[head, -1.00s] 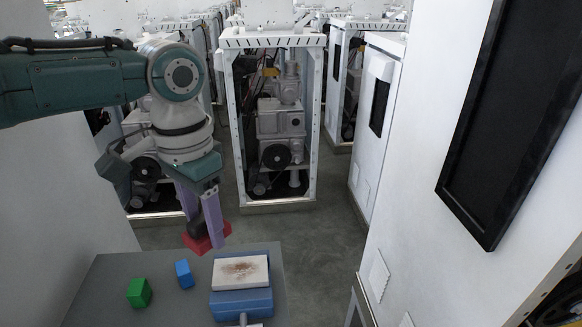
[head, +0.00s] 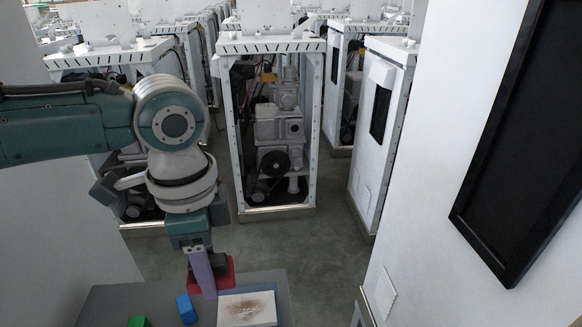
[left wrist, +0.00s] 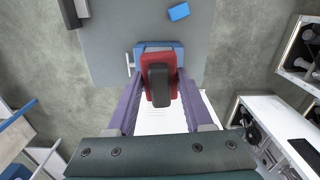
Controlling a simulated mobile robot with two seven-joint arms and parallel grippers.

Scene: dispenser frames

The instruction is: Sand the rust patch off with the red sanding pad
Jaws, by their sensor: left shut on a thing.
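The red sanding pad (head: 225,275) has a dark handle, and my left gripper (head: 208,280) is shut on it with its purple fingers. In the left wrist view the pad (left wrist: 173,62) lies between the fingers, over part of a blue vise (left wrist: 140,47). In the head view the pad is just behind and left of a pale plate with a brown rust patch (head: 247,308). The plate's rear left corner is close to the pad; I cannot tell whether they touch. My right gripper is not in view.
A blue block (head: 186,309) and a green block (head: 138,322) sit on the grey table (head: 105,305), left of the plate. A white cabinet with a black panel (head: 515,150) stands close on the right. Open machine frames (head: 265,130) stand behind on the floor.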

